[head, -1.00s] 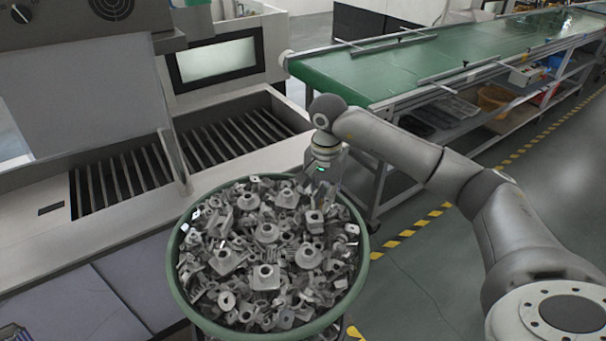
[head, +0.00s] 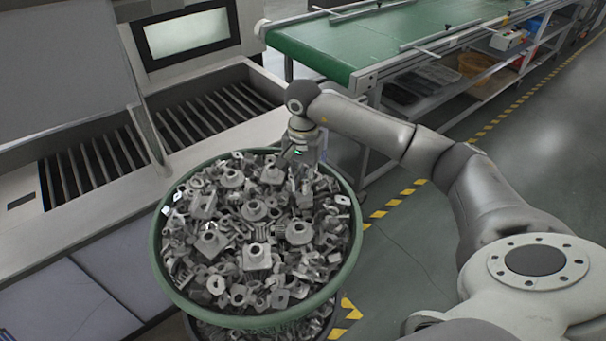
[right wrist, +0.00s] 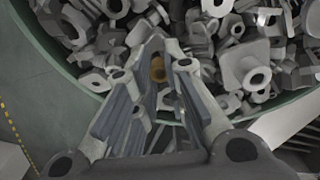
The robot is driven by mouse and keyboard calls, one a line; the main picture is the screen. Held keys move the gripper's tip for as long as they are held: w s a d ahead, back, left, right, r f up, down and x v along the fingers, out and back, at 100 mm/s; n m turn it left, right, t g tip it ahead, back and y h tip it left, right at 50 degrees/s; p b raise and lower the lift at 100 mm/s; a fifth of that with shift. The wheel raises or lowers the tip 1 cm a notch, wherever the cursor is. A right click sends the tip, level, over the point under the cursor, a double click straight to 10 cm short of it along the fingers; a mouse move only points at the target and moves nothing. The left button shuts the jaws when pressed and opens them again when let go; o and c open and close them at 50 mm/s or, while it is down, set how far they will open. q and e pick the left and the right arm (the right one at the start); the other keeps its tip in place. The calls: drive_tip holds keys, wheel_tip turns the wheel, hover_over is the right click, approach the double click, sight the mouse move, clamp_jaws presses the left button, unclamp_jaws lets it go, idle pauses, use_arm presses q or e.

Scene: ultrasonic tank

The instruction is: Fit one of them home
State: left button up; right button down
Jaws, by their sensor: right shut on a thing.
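Many grey metal parts with flanges and bored collars (head: 255,210) lie heaped in a round green-rimmed bin (head: 157,250). My right gripper (head: 302,170) points down at the bin's back right edge, over the heap. In the right wrist view its fingers (right wrist: 157,75) are closed in around a small brownish ringed part (right wrist: 158,69), mostly hidden between them. Whether this part is clear of the heap cannot be told. The steel tank unit has slatted recesses (head: 92,165) left of and behind the bin. My left gripper is not in view.
A green conveyor (head: 350,45) stands behind the arm, with shelves of bins below it. Open floor with yellow and black tape (head: 410,190) lies to the right.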

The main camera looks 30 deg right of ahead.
drive_tip(key=shift+f, duration=0.2)
use_arm(q)
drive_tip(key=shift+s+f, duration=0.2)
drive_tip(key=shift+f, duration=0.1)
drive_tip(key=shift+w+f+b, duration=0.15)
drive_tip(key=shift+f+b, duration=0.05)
drive_tip(key=shift+b, duration=0.25)
idle(0.7)
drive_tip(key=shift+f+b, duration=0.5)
use_arm(e)
drive_tip(key=shift+f, duration=0.55)
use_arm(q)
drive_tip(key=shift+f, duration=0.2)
use_arm(e)
drive_tip(key=shift+s+f, duration=0.1)
drive_tip(key=shift+s, duration=0.05)
idle(0.9)
drive_tip(key=c, duration=1.4)
unclamp_jaws()
